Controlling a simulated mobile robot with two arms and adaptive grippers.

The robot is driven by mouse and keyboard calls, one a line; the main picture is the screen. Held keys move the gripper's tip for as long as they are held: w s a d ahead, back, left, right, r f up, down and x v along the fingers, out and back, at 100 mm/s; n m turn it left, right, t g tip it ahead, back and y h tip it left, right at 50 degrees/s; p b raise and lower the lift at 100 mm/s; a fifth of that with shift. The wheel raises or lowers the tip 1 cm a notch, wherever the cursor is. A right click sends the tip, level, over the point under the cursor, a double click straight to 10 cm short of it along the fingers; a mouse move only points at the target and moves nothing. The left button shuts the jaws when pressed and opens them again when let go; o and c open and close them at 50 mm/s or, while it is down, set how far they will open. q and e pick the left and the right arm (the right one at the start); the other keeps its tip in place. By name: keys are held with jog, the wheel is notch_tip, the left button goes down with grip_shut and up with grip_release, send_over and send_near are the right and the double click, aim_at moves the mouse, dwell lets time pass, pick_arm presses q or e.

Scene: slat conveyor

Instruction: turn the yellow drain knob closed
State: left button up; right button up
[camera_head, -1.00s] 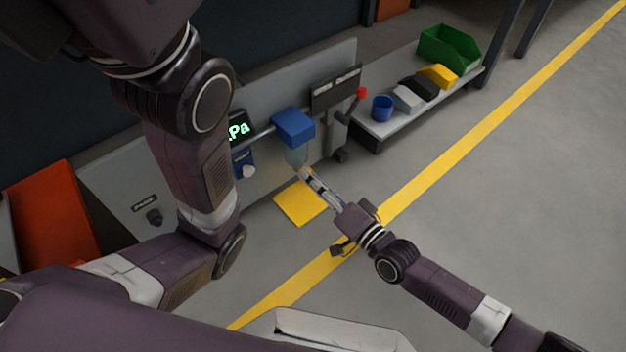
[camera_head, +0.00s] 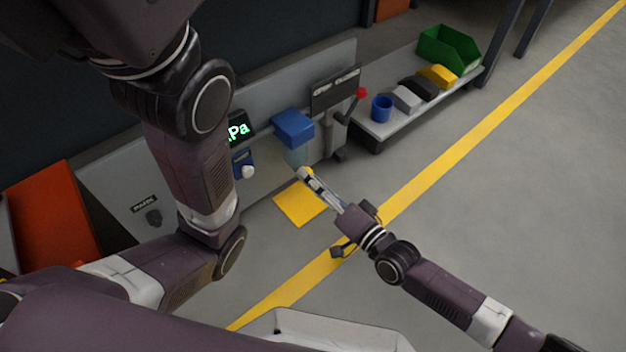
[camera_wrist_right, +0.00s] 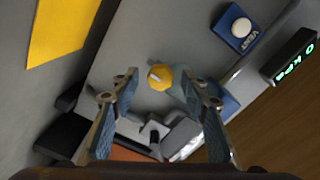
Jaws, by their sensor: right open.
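The yellow drain knob (camera_wrist_right: 159,77) shows in the right wrist view, with a pale mark across its face. It lies between the spread fingers of my right gripper (camera_wrist_right: 157,90), which is open. I cannot tell whether either finger touches it. In the head view my right gripper (camera_head: 303,174) is just below the clear bowl (camera_head: 297,157) of the blue-topped filter unit (camera_head: 293,127). The knob is mostly hidden there by the fingers. My left gripper is out of view.
A blue valve box with a white button (camera_head: 248,171) is on the grey panel, left of the filter. A display (camera_wrist_right: 296,62) reads 0 kPa. A red-tipped lever (camera_head: 361,93) and a shelf with bins (camera_head: 368,128) stand to the right. Open floor lies in front.

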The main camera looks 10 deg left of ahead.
jog(key=v, duration=1.1)
jog(key=shift+s+d, duration=0.25)
jog(key=shift+d, duration=0.05)
jog(key=shift+r, duration=0.15)
